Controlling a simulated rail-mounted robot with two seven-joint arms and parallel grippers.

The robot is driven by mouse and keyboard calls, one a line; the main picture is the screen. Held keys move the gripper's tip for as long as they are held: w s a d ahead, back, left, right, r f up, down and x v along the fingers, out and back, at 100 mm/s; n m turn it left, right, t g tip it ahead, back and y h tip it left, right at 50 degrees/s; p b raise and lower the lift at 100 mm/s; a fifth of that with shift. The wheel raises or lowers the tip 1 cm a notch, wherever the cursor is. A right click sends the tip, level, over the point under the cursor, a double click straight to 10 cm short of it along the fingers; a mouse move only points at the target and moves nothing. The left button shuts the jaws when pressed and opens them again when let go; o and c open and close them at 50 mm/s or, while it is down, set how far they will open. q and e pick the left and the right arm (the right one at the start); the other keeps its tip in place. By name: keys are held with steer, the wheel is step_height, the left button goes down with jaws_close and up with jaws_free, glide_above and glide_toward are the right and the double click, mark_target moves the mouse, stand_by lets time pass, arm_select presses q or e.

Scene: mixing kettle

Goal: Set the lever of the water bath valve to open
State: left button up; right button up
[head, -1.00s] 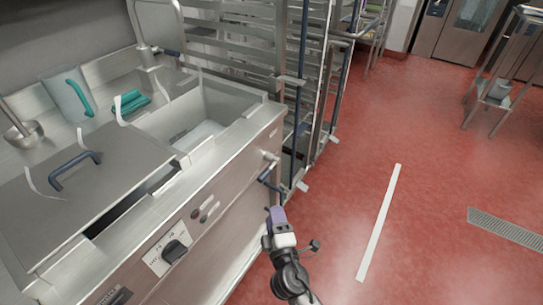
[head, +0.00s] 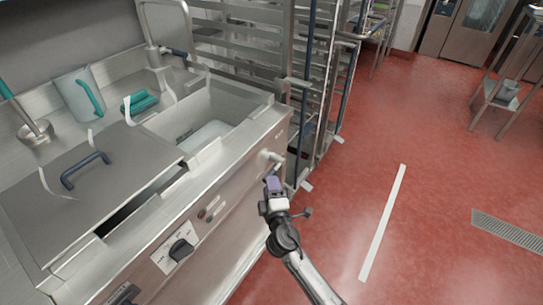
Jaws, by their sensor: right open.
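The water bath valve (head: 268,157) is a pale metal fitting on the front panel of the steel unit, near its right end. Its dark lever is mostly hidden behind my right gripper. My right gripper (head: 272,182) is open, with its purple-grey fingers just below the valve body and over the lever. I cannot tell whether the fingers touch the lever or have it between them. The water bath (head: 208,133) is the open steel basin above the valve. My left gripper is not in view.
A black rotary knob (head: 181,249) sits on the front panel left of the valve. A lid with a dark handle (head: 86,170) covers the left part of the unit. A tall rack (head: 300,90) stands close behind the valve.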

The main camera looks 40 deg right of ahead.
mark_target(274, 171)
steer(key=shift+x, duration=1.95)
